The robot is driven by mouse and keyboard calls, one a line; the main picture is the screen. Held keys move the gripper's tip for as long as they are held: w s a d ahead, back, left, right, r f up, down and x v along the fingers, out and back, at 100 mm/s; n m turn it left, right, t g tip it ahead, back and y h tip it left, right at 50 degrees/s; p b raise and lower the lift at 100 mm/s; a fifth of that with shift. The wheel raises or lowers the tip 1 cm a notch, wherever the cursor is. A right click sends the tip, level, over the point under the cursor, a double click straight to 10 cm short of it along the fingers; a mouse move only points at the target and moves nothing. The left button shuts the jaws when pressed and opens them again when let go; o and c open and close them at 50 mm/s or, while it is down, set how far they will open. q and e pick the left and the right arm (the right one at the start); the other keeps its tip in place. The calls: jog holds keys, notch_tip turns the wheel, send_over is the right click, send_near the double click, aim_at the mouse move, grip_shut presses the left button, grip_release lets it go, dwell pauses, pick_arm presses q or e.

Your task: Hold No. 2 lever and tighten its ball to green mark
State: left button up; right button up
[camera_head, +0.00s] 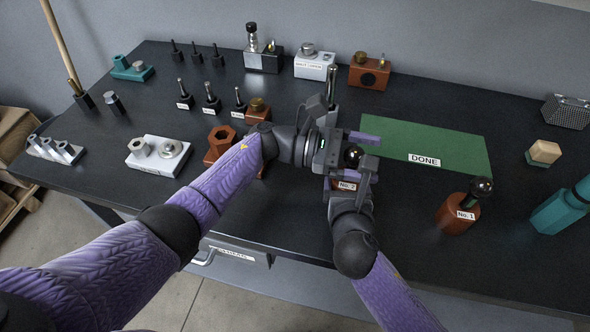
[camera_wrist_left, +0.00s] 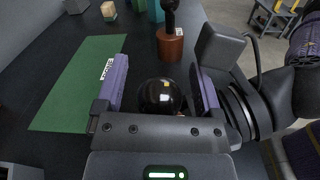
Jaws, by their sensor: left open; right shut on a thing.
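The No. 2 lever (camera_head: 346,185) stands at the front of the bench, its brown base mostly hidden by my grippers. Its shiny black ball (camera_head: 353,155) shows on top, and it also shows in the left wrist view (camera_wrist_left: 160,97). My left gripper (camera_head: 370,154) reaches in from the left and is open, with one purple jaw on each side of the ball. In the left wrist view a gap shows between ball and jaws. My right gripper (camera_head: 349,187) is below it, shut on the No. 2 lever's base. The green mark is not visible.
The No. 1 lever (camera_head: 457,214) with a black ball stands to the right. A green DONE mat (camera_head: 450,145) lies empty behind.

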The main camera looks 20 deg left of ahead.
pick_arm(q)
jog(key=n+t+y, duration=0.1)
jog(key=n+t, duration=0.1)
jog(key=t, duration=0.1)
jog(key=n+t+y, duration=0.1)
jog(key=n+t, duration=0.1)
jog(key=t, duration=0.1)
jog(key=n+t+y, duration=0.1)
jog(key=n+t, duration=0.1)
jog(key=t, duration=0.2)
jog(key=shift+w+a+n, duration=0.15)
jog(key=shift+w+n, duration=0.15)
jog(key=shift+n, duration=0.1)
jog(key=v, duration=1.2)
jog(key=shift+r, duration=0.25)
pick_arm(e)
jog(key=o, duration=1.3)
jog(key=v, duration=1.2)
jog(key=shift+f, duration=0.1)
jog(key=shift+s, duration=0.15)
